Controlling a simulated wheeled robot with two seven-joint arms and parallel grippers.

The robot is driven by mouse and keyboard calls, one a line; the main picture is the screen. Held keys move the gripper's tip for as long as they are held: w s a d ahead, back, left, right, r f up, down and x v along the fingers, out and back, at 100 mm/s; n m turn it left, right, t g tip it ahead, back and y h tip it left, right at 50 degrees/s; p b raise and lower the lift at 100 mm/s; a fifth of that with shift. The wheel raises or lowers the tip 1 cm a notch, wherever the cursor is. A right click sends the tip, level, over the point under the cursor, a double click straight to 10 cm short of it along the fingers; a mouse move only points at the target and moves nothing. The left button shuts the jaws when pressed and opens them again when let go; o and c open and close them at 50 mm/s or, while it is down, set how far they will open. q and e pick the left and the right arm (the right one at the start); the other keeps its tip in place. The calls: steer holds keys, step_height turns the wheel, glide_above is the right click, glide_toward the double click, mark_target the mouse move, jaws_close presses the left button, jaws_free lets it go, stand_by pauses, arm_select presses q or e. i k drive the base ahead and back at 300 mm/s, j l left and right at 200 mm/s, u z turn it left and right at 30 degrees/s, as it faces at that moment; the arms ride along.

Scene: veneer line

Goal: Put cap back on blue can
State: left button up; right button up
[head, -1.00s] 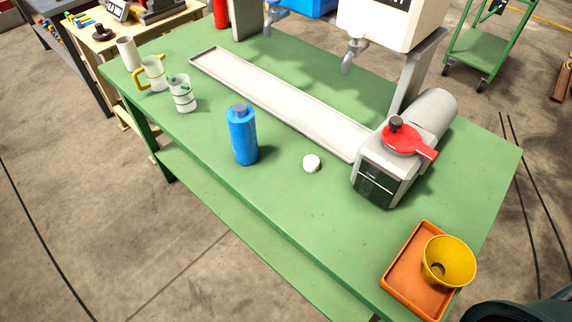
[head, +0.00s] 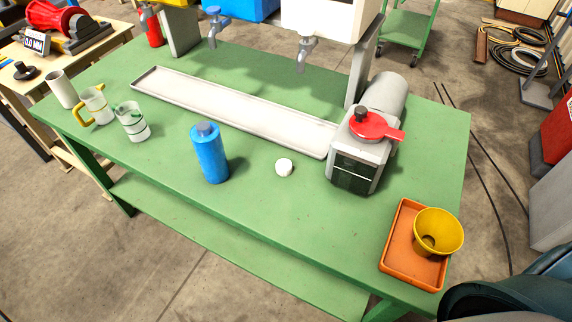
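The blue can (head: 210,156) stands upright on the green table, left of the middle. A grey-blue neck or top (head: 205,130) shows at its upper end; I cannot tell whether it is open. A small white round cap (head: 284,167) lies on the table to the right of the can, apart from it. Neither of my grippers shows in the head view.
A long pale tray (head: 235,113) lies behind the can. A grey machine with a red lever (head: 372,125) stands right of the cap. An orange tray (head: 397,262) with a yellow funnel (head: 438,230) is at the right front. Measuring jugs (head: 131,122) stand at the left.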

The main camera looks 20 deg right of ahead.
mark_target(206, 137)
steer(key=i+j+z, duration=0.1)
steer(key=j+z, duration=0.35)
steer(key=j, duration=0.25)
steer(key=j+z, duration=0.5)
steer(key=j, duration=0.2)
